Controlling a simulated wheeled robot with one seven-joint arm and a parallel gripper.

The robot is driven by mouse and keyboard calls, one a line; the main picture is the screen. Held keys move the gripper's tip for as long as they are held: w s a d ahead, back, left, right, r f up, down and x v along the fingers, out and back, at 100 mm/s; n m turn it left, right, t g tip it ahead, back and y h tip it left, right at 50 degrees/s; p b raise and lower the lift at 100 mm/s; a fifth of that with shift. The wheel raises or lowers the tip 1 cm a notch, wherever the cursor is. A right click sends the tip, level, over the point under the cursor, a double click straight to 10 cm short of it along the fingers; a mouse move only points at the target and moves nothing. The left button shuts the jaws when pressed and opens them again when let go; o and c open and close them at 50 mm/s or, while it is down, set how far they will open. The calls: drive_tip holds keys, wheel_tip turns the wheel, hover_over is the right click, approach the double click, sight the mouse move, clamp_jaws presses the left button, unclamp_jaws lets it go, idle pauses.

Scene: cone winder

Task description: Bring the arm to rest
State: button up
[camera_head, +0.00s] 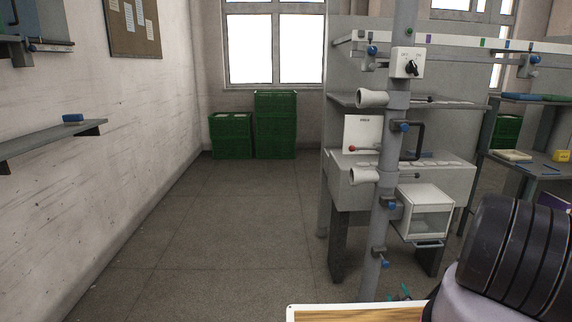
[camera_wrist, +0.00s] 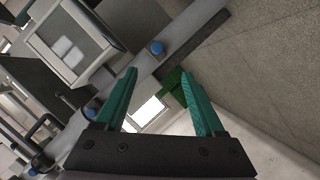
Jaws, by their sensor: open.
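My gripper (camera_wrist: 160,92) shows in the wrist view with its two green fingers spread apart. It is open, and nothing is between the fingers. Behind it in that view are the grey post with blue knobs and a white box, seen tilted. In the head view, part of my dark ribbed arm fills the lower right corner. A small bit of green at the bottom, near the post's foot, may be my fingertips; it is too small to tell.
The winder's grey post (camera_head: 386,205) carries white cones (camera_head: 371,98) and a clear-fronted box (camera_head: 426,213). Green crates (camera_head: 275,125) stand under the window. A shelf (camera_head: 50,143) juts from the left wall. A wood-topped surface (camera_head: 355,313) is at the bottom. The floor (camera_head: 215,230) at left is clear.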

drive_tip(key=w+d+r+g+y, duration=0.1)
drive_tip(key=w+d+r, duration=0.2)
drive_tip(key=w+r, duration=0.55)
drive_tip(key=w+d+r+g+y, duration=0.15)
drive_tip(key=w+r, duration=0.45)
drive_tip(key=r, duration=0.6)
drive_tip(key=a+r+m+g, duration=0.1)
drive_tip(key=a+r+m, duration=0.1)
drive_tip(key=r, duration=1.3)
drive_tip(key=a+r+m+g, duration=0.1)
drive_tip(key=a+r+m, duration=0.15)
drive_tip(key=r, duration=1.25)
drive_tip(key=s+a+r+m+g, duration=0.1)
drive_tip(key=s+a+r, duration=0.4)
drive_tip(key=s+r, duration=0.35)
drive_tip(key=s+a+r+m, duration=0.2)
drive_tip(key=s+a+r, duration=0.2)
drive_tip(key=s+r, duration=0.5)
drive_tip(key=s+a+r+m+y, duration=0.1)
drive_tip(key=s+a+r, duration=0.1)
drive_tip(key=s, duration=0.5)
drive_tip(key=s+a+r+m+g, duration=0.1)
drive_tip(key=s+a, duration=0.3)
drive_tip(key=s, duration=0.4)
drive_tip(key=s+a+r+m+y, duration=0.1)
drive_tip(key=s+a+r, duration=0.2)
drive_tip(key=s, duration=0.4)
drive_tip(key=shift+s+r+y, duration=0.15)
drive_tip(key=shift+s+y, duration=0.05)
drive_tip(key=shift+y, duration=0.15)
